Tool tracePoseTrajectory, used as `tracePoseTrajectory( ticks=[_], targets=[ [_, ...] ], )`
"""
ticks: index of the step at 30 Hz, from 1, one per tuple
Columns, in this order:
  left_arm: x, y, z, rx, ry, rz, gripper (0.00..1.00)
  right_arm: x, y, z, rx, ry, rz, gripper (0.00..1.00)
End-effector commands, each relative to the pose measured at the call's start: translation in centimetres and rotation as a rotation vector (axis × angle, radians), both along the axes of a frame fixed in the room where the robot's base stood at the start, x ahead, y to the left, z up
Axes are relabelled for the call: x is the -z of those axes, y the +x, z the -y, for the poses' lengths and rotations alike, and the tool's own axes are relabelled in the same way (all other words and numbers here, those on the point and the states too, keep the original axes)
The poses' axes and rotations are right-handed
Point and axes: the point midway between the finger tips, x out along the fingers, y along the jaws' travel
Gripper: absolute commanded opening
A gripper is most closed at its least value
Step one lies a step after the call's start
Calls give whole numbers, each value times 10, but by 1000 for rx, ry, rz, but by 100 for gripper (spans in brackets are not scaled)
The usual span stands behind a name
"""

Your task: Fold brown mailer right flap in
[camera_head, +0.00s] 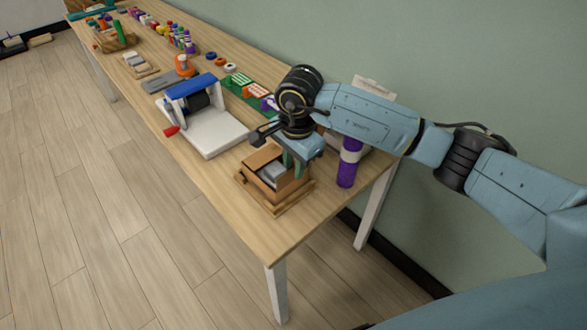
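The brown mailer (293,187) is an open box near the table's right end, on a wooden base. A grey item (272,172) lies inside it. A flap stands up at its back left. My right gripper (293,165) points down over the mailer's right side, its greenish fingers at or just behind the rim. The gripper body hides the back right of the box and most of the right flap. I cannot tell whether the fingers touch the flap or how far apart they are. My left gripper is not in view.
A purple cylinder with a pale band (348,165) stands close to the right of the mailer. A white press with a blue top (212,133) stands to the left. Several small coloured items line the table (243,220) further back. The front right table corner is clear.

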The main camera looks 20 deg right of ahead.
Motion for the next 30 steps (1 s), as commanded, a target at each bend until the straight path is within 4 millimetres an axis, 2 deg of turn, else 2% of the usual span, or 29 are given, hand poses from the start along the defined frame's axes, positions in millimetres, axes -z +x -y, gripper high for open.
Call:
tracePoseTrajectory(
  ticks=[1, 6, 14, 15, 21, 30],
  targets=[
    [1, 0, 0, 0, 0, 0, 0, 7, 0, 0, 1, 1, -3, 24],
    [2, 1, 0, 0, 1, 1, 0, 17, 1, 0, 1, 1, 1, 24],
    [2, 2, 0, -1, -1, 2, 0, 18, 1, -1, 0, 1, 1, 24],
    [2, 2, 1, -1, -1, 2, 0, 18, 1, -1, 0, 1, 1, 23],
    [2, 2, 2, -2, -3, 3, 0, 18, 1, -1, 0, 1, 1, 0],
    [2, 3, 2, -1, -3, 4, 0, 18, 2, -1, 0, -1, -6, 0]
  ],
)
